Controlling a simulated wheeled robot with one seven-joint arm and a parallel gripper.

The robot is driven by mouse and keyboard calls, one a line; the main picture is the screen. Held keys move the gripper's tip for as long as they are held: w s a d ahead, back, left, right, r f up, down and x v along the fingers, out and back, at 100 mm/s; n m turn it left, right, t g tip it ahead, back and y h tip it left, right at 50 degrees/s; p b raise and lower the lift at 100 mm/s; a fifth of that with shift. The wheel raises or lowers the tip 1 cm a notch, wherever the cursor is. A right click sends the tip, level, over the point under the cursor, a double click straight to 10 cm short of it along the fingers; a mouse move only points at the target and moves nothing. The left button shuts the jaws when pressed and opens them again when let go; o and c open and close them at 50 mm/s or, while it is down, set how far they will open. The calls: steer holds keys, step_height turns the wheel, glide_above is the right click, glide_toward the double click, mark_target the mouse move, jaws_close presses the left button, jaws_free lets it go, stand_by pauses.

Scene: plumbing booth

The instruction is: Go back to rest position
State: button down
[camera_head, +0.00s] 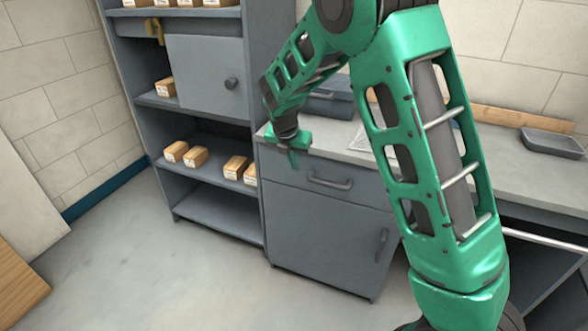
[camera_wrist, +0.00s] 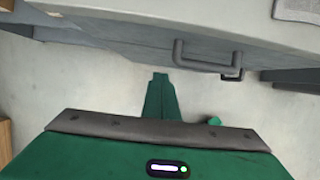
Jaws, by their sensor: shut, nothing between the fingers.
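My green gripper (camera_head: 293,157) hangs in front of the grey drawer cabinet in the head view, near the worktop's front left corner. In the wrist view my gripper (camera_wrist: 160,80) points over the bare floor, with its fingers together and nothing between them. My green arm crosses the right half of the head view and hides part of the cabinet and worktop.
The drawer cabinet (camera_head: 325,225) has a drawer handle (camera_head: 329,181), which also shows in the wrist view (camera_wrist: 205,64). A shelf unit (camera_head: 190,131) with several small boxes stands left of it. A grey tray (camera_head: 552,143) lies on the worktop (camera_head: 510,160). The floor (camera_head: 150,260) at front left is clear.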

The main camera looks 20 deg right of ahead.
steer(key=s+d+r+m+g, duration=0.1)
steer(key=s+d+r+m, duration=0.4)
steer(key=s+d+m, duration=0.35)
steer(key=s+d+r+m+g, duration=0.1)
steer(key=s+d+r+m, duration=0.3)
steer(key=s+d+m, duration=0.5)
steer(key=s+r+m+y, duration=0.1)
steer(key=s+m, duration=0.7)
steer(key=s, duration=0.5)
steer(key=s+d+m+g+y, duration=0.1)
steer(key=s+m, duration=0.8)
steer(key=s, duration=0.5)
steer(key=shift+s+d+r+y, duration=0.15)
steer(key=shift+d+r+y, duration=0.15)
steer(key=shift+r+y, duration=0.1)
